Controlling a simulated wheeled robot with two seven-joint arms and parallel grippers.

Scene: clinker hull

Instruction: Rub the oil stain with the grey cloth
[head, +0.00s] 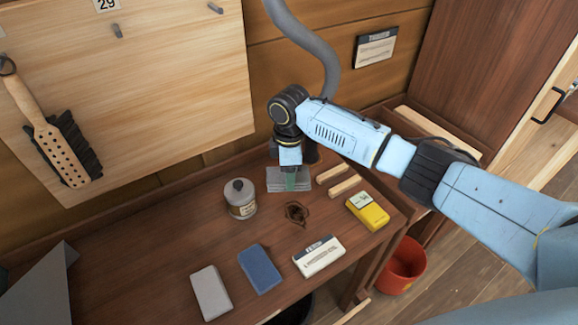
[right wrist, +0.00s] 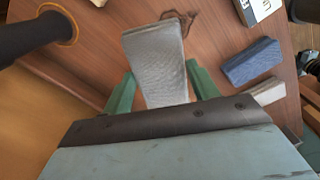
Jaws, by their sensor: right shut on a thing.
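The grey cloth (head: 274,179) is a flat, pale grey piece near the back of the workbench. My right gripper (head: 290,183) points down and is shut on it. In the right wrist view the cloth (right wrist: 158,55) sits between the two green fingertips of the gripper (right wrist: 162,85) and extends ahead of them. The oil stain (head: 296,213) is a dark brown, irregular patch on the bench, just in front of the cloth. It also shows in the right wrist view (right wrist: 187,17), beside the cloth's far end. I cannot tell whether the cloth touches the bench. My left gripper is not in view.
A tin (head: 241,200) stands left of the stain. A grey block (head: 210,292), a blue block (head: 260,268) and a white box (head: 319,256) lie towards the front. A yellow device (head: 367,211) and wooden strips (head: 344,186) lie right. A red bucket (head: 402,266) stands below.

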